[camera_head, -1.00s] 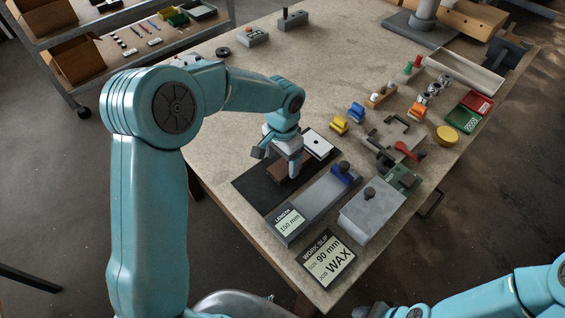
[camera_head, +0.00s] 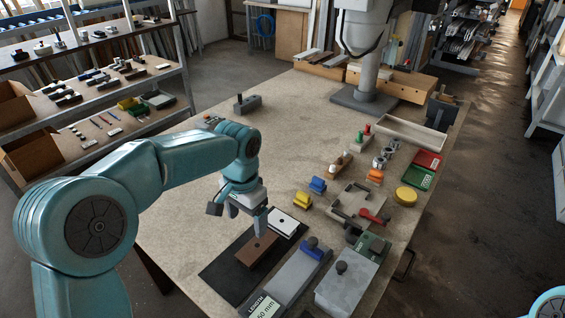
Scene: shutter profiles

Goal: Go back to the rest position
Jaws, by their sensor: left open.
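My left gripper (camera_head: 248,222) is open, pointing down over the black mat (camera_head: 222,278) on the workbench (camera_head: 290,110). One finger shows near the brown block (camera_head: 257,250) that lies on the mat; I cannot tell whether they touch. A white plate (camera_head: 284,222) with dark dots lies at the mat's far right corner. Nothing shows between the fingers. Only a bit of my right arm shows at the bottom right corner; its gripper is out of view.
Right of the mat are a grey length gauge (camera_head: 290,277), a grey block with a knob (camera_head: 338,290), a clamp fixture (camera_head: 357,205), and yellow (camera_head: 302,200) and blue (camera_head: 317,185) pieces. A shelf rack (camera_head: 100,75) stands at left. The bench's far middle is clear.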

